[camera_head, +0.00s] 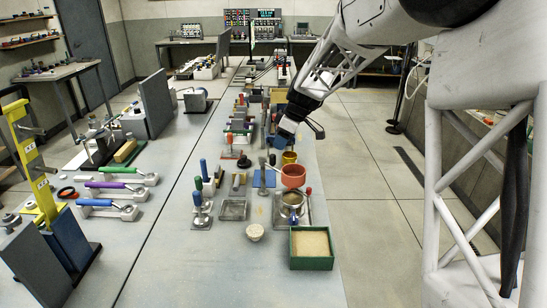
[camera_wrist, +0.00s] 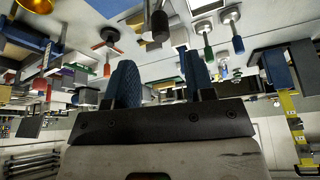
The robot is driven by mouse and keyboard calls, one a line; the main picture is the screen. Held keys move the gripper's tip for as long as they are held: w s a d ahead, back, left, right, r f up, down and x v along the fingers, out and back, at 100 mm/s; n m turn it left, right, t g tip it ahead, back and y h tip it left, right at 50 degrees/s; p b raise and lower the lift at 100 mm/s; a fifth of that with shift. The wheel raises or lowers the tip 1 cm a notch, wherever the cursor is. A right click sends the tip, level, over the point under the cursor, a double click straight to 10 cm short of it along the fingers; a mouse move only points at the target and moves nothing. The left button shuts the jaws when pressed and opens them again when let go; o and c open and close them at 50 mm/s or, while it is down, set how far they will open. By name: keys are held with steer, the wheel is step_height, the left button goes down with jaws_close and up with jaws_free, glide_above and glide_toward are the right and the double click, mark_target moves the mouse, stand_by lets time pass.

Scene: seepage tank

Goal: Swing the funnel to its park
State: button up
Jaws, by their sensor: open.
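An orange-red, bowl-shaped piece that looks like the funnel (camera_head: 293,176) sits in the head view above a round metal vessel (camera_head: 290,199). A red knob (camera_head: 308,190) stands at its right side. I cannot make out the funnel's arm or its park. My gripper (camera_head: 287,134) is beyond the funnel and higher, apart from it, and partly hidden by its own wrist. In the wrist view my gripper (camera_wrist: 161,78) shows two blue fingers spread apart with nothing between them.
A yellow cup (camera_head: 289,157) stands just behind the funnel. A green box of sand (camera_head: 311,248) is in front. A small pale bowl (camera_head: 254,232), a metal tray (camera_head: 233,210) and green- and blue-handled tools (camera_head: 200,202) stand to the left.

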mark_target(274, 155)
stand_by(0.3)
steer(key=shift+x, duration=3.9)
jaws_close()
